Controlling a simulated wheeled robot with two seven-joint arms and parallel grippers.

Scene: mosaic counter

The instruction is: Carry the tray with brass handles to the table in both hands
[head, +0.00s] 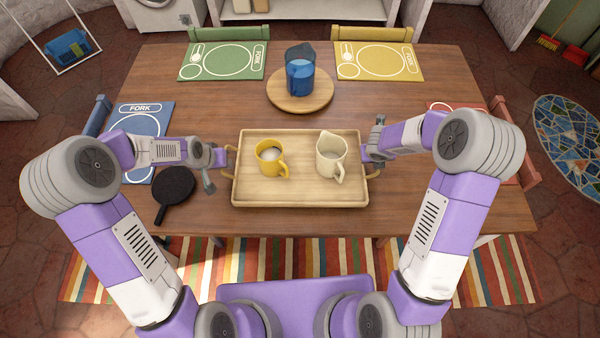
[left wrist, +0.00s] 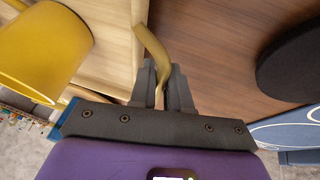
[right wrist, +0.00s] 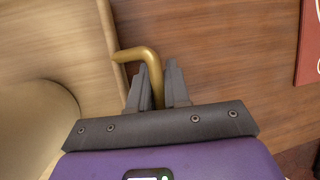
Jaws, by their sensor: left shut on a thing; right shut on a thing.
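The wooden tray (head: 300,197) with brass handles is over the near middle of the table (head: 420,215) and looks level. I cannot tell whether it touches the tabletop. A yellow mug (head: 270,157) and a cream jug (head: 331,157), both with pale contents, stand upright on it. My left gripper (head: 222,157) is shut on the left brass handle, which shows between its fingers in the left wrist view (left wrist: 155,62). My right gripper (head: 370,153) is shut on the right brass handle, seen in the right wrist view (right wrist: 150,68).
A round wooden board (head: 318,104) with a blue jug (head: 300,75) stands behind the tray. A black pan or trivet (head: 174,186) lies left of it. Green (head: 224,61), yellow (head: 378,61) and blue (head: 136,125) placemats lie near the edges. Bare wood lies right of the board.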

